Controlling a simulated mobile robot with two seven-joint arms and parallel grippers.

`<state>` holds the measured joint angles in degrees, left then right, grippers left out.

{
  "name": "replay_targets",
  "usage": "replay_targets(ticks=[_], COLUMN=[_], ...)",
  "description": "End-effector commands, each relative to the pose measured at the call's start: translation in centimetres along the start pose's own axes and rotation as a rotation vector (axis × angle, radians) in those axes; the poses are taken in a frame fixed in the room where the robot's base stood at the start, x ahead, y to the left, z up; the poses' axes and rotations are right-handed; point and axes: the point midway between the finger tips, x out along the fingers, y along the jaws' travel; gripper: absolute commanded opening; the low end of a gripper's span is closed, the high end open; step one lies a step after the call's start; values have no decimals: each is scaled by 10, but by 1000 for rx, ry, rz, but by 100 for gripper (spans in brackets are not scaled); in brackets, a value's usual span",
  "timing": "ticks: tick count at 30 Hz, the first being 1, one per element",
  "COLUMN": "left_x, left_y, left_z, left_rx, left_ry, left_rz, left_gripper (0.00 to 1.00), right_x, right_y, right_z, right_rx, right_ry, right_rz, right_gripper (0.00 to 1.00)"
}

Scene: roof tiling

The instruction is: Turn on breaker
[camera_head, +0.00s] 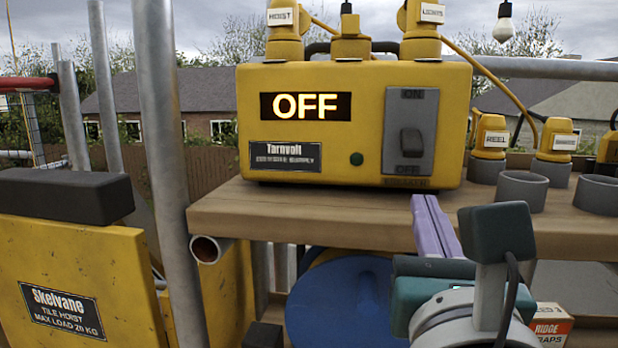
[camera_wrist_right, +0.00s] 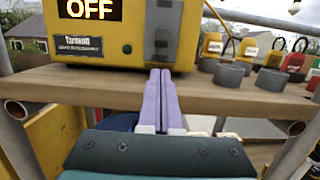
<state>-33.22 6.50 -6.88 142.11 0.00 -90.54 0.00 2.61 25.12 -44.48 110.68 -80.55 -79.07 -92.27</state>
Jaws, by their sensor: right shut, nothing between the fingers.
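The breaker (camera_head: 411,142) is a dark rocker on a grey plate, marked ON above and OFF below. It sits on the right part of the yellow Tarnvolt box (camera_head: 366,110), whose lit display (camera_head: 305,106) reads OFF. My right gripper (camera_head: 426,199) is shut and empty. Its lilac fingers lie together and point at the box, with the tips below the rocker and near the shelf edge. In the right wrist view the closed fingertips (camera_wrist_right: 161,72) show just under the grey switch plate (camera_wrist_right: 160,35). My left gripper is not in view.
The box stands on a wooden shelf (camera_head: 310,212). Several labelled yellow plugs and grey sockets (camera_head: 520,190) stand to the right, with cables above. A metal pole (camera_head: 160,150) and the yellow Skelvane hoist (camera_head: 70,285) are at left. A blue round thing (camera_head: 340,300) is below.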

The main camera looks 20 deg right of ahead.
Motion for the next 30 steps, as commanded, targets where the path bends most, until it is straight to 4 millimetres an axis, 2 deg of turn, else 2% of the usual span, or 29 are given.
replay_targets(ticks=[5, 12, 18, 23, 30], left_x=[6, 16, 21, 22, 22], left_y=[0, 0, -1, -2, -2], left_z=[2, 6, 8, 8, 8], left_rx=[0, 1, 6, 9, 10], left_ry=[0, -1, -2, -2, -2], left_rz=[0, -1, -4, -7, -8], left_gripper=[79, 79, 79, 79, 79], right_x=[20, 65, 91, 98, 99], right_y=[-1, -1, 0, -1, -1], right_z=[-1, -2, -1, 0, 0], right_rx=[0, 0, 0, 0, 1], right_ry=[-5, -5, -3, 0, 0], right_rz=[-3, -3, -2, -2, -2], right_gripper=[0, 0, 0, 0, 0])
